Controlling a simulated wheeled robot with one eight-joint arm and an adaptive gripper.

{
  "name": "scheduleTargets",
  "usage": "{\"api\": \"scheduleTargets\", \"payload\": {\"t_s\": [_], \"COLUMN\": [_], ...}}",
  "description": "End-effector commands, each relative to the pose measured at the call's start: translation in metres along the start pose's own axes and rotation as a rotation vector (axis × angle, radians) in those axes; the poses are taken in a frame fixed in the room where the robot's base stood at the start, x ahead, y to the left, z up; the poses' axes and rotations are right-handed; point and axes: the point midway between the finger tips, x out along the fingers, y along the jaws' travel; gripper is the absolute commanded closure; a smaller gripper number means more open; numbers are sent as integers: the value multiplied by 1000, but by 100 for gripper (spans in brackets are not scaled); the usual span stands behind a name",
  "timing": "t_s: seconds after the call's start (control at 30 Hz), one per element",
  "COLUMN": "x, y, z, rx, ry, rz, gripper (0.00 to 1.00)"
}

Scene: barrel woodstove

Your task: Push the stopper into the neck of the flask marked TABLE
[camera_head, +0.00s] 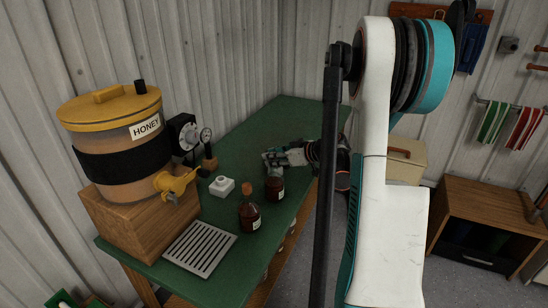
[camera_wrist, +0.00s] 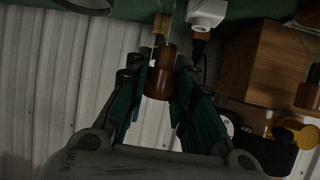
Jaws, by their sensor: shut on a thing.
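Two dark brown flasks with pale labels stand on the green bench in the head view; the labels are too small to read. The nearer flask (camera_head: 250,217) has an orange-brown stopper (camera_head: 247,188) in its neck. The farther flask (camera_head: 274,188) stands just below and in front of my gripper (camera_head: 272,160), which hides or borders its neck. I cannot tell whether this stopper touches the neck of the farther flask.
A honey tank (camera_head: 112,135) with a yellow tap (camera_head: 175,184) stands on a wooden box (camera_head: 150,232) at the left. A slotted drip tray (camera_head: 200,248), a white block (camera_head: 222,187) and a small gauge (camera_head: 207,137) are near the flasks. The green bench (camera_head: 262,130) is clear at the back.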

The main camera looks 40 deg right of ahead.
Motion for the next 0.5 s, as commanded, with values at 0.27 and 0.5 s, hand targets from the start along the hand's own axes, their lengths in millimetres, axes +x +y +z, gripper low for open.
{"api": "scheduleTargets", "payload": {"t_s": [0.27, 0.5], "x": [2, 3], "y": [0, 0], "z": [5, 6], "rx": [0, 0], "ry": [0, 0], "rz": [0, 0], "gripper": [89, 89]}}
